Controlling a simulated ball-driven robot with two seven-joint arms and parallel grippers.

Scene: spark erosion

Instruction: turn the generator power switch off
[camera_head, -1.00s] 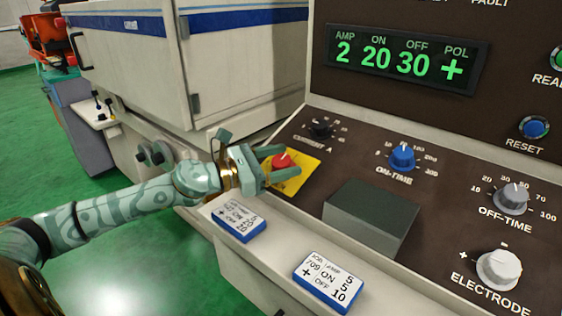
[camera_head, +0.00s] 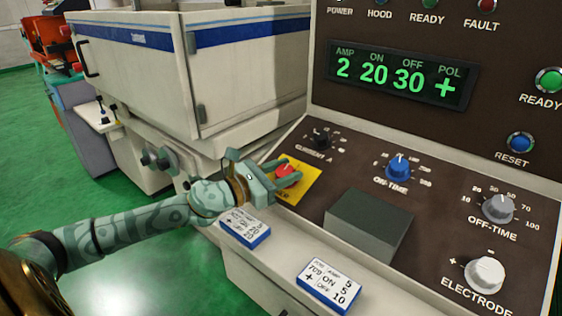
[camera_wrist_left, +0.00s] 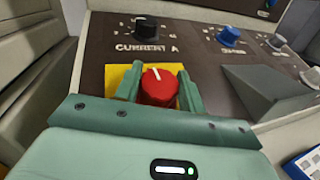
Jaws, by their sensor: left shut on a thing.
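The generator power switch (camera_head: 287,175) is a red knob on a yellow plate (camera_head: 313,182) at the left of the sloping panel. It also shows in the left wrist view (camera_wrist_left: 159,88), with its white mark pointing up and slightly left. My left gripper (camera_head: 285,173) reaches in from the left and is shut on the red knob, one finger on each side. In the left wrist view the fingers (camera_wrist_left: 158,90) flank the knob. The fingers and hand cover part of the yellow plate and its lettering. My right gripper is not in view.
The black current knob (camera_head: 321,139) is just behind the switch, and the blue on-time knob (camera_head: 397,167) is to its right. A dark grey block (camera_head: 368,226) rises from the panel. Two blue-edged cards (camera_head: 245,228) (camera_head: 328,285) lie on the front ledge. The display (camera_head: 398,73) is lit green.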

